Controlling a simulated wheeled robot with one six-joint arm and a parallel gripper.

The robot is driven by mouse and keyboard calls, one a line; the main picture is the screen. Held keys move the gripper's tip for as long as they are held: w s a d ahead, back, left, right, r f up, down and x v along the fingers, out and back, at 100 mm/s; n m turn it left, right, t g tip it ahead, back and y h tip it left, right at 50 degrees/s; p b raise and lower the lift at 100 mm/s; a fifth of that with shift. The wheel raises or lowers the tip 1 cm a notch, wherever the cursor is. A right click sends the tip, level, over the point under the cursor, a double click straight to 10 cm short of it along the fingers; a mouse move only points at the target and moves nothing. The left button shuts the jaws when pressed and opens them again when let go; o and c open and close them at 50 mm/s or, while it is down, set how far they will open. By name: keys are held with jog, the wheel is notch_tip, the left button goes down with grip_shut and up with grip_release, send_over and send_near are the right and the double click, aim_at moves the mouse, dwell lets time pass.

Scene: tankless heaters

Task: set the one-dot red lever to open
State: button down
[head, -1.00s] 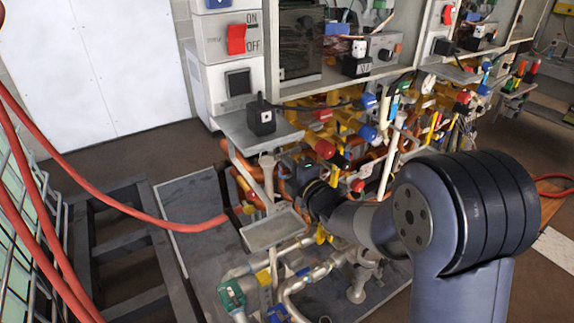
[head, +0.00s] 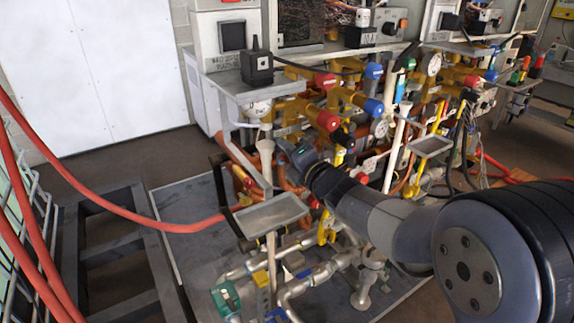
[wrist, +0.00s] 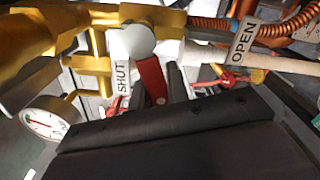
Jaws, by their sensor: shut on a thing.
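The red lever (wrist: 150,78) hangs below a round grey cap (wrist: 140,40) on a yellow brass valve in the wrist view. A small pale mark shows near its lower end. My gripper (wrist: 158,82) has its dark fingers on either side of the lever and is shut on it. The lever lies close to the SHUT label (wrist: 122,74); the OPEN label (wrist: 244,42) is further right. In the head view my gripper (head: 288,152) reaches in among the pipes below the yellow valves, and the held lever cannot be made out.
A pressure gauge (wrist: 45,124) is at the left in the wrist view. A white pipe (wrist: 275,64) and a copper coil (wrist: 215,22) run at the right. In the head view, a grey tray (head: 270,212) stands just below my gripper. A red hose (head: 130,215) crosses the left.

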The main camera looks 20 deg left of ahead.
jog(key=shift+w+d+f+n+b, duration=0.45)
jog(key=shift+w+f+n+b, duration=0.1)
jog(key=shift+n+b, duration=1.8)
jog(key=shift+w+d+f+n+b, duration=0.55)
jog(key=shift+n+b, duration=1.35)
jog(key=shift+b, duration=0.9)
jog(key=shift+w+d+f+n+b, duration=0.4)
jog(key=shift+w+f+n+b, duration=0.15)
jog(key=shift+n+b, duration=1.8)
jog(key=shift+r, duration=0.1)
jog(key=c, duration=1.4)
grip_release()
jog(key=shift+o, duration=0.2)
jog(key=v, duration=1)
jog(key=shift+s+d, duration=0.15)
jog(key=shift+d, duration=0.2)
